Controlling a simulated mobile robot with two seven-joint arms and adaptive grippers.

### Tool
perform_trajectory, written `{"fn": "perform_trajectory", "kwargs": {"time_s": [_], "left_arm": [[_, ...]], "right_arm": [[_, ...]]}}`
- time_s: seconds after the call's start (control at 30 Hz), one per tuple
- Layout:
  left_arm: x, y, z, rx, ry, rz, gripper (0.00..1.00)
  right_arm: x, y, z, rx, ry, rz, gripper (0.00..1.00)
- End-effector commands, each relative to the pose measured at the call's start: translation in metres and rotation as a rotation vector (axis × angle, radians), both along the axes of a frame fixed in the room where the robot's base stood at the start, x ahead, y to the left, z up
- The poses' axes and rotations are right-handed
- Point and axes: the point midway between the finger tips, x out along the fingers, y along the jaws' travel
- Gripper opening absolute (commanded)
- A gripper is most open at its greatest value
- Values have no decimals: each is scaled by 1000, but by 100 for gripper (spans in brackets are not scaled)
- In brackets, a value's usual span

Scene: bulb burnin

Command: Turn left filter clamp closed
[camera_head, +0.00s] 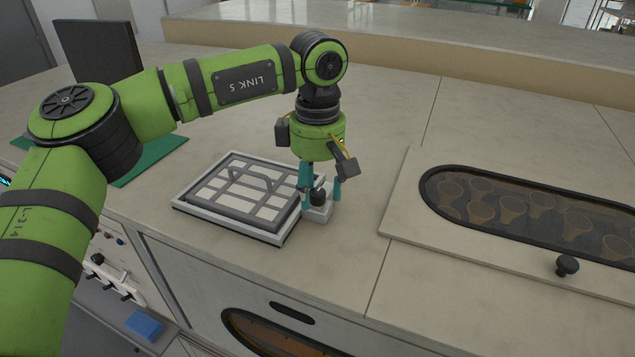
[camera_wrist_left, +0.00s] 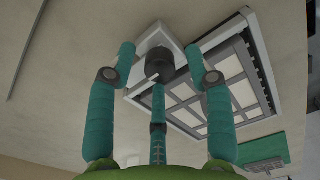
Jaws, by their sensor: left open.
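A filter frame (camera_head: 240,196) with a white rim, grey bars and pale square panes lies flat on the counter. It also shows in the left wrist view (camera_wrist_left: 222,85). At its right edge sits a clamp with a round black knob (camera_head: 318,196) on a white block (camera_head: 320,214). My left gripper (camera_head: 321,184) points down over this clamp, its teal fingers open around the knob. In the left wrist view the knob (camera_wrist_left: 159,65) lies between the spread fingertips; whether any finger touches it I cannot tell. My right gripper is not in view.
A counter panel with a dark oval window (camera_head: 530,212) and a black knob (camera_head: 567,265) lies to the right. A green mat (camera_head: 150,160) and a dark upright panel (camera_head: 100,52) are at the left. The counter behind the filter is clear.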

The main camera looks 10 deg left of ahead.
Motion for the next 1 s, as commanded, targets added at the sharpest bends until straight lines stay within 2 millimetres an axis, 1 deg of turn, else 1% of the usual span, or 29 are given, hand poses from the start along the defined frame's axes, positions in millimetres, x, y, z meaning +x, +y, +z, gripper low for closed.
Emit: {"fn": "perform_trajectory", "kwargs": {"time_s": [0.03,0.07,0.1,0.17,0.2,0.47,0.63,0.87,1.0], "left_arm": [[0,0,0,0,0,0,52],[0,0,0,0,0,1,44],[0,0,0,0,0,1,28],[0,0,0,0,0,1,4],[0,0,0,0,0,1,0],[0,0,0,0,1,6,0],[0,0,-1,0,1,43,0],[0,0,-3,0,1,176,0],[0,0,-4,0,1,299,0]], "right_arm": [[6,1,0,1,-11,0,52],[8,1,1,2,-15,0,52],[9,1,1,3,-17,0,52],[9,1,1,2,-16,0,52],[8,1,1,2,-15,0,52],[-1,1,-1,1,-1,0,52],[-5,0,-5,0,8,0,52],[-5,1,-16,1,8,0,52],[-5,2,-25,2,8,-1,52]]}}
